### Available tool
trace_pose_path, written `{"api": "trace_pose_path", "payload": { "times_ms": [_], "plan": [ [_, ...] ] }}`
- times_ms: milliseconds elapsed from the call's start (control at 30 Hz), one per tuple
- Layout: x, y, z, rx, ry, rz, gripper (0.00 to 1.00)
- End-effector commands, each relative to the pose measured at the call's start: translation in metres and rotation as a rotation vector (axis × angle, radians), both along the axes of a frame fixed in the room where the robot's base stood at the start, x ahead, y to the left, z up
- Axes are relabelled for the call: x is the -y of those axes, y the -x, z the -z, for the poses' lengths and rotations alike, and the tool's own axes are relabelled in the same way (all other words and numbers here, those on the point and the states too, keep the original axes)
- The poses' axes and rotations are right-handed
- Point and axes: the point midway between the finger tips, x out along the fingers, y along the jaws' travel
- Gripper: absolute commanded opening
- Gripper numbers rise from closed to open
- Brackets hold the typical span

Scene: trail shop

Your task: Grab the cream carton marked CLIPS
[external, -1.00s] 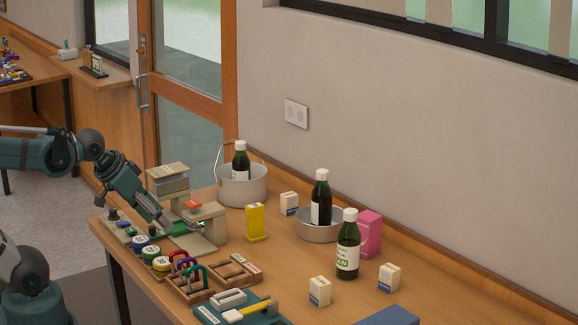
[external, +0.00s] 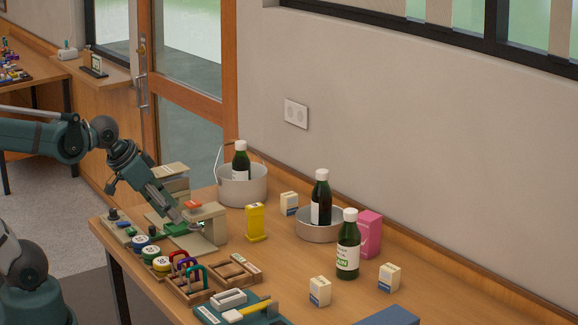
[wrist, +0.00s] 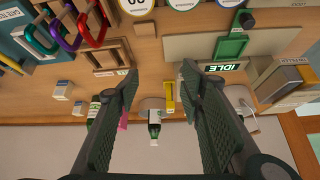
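Three small cream cartons with blue lower parts stand on the table; their print is too small to read, so I cannot tell which says CLIPS. One carton (external: 289,203) is at the back, between the pot and the pan. Another carton (external: 320,291) is near the front, and a third carton (external: 389,277) is at the right. Two cartons show at the left in the wrist view, one (wrist: 62,90) and another (wrist: 80,107). My gripper (wrist: 160,77) is open and empty, its fingers wide apart. In the external view it is beside the beige machine, away from the cartons.
A yellow box (external: 256,222), a pink box (external: 370,233) and a dark bottle (external: 348,244) stand on the table. Other bottles stand in a pot (external: 242,190) and a pan (external: 318,232). A beige machine (external: 208,212) and wooden trays (external: 232,272) crowd the left side.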

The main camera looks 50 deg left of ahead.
Motion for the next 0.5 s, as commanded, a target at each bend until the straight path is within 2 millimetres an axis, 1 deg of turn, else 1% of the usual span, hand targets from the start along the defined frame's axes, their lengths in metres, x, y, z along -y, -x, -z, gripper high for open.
{"api": "trace_pose_path", "payload": {
  "times_ms": [33, 100, 500],
  "plan": [
    [0.005, -0.007, -0.008, -0.007, -0.006, 0.025, 0.38],
    [0.011, -0.015, -0.013, -0.019, -0.014, 0.061, 0.38],
    [0.053, -0.060, -0.034, -0.076, -0.056, 0.274, 0.38]
  ]
}}
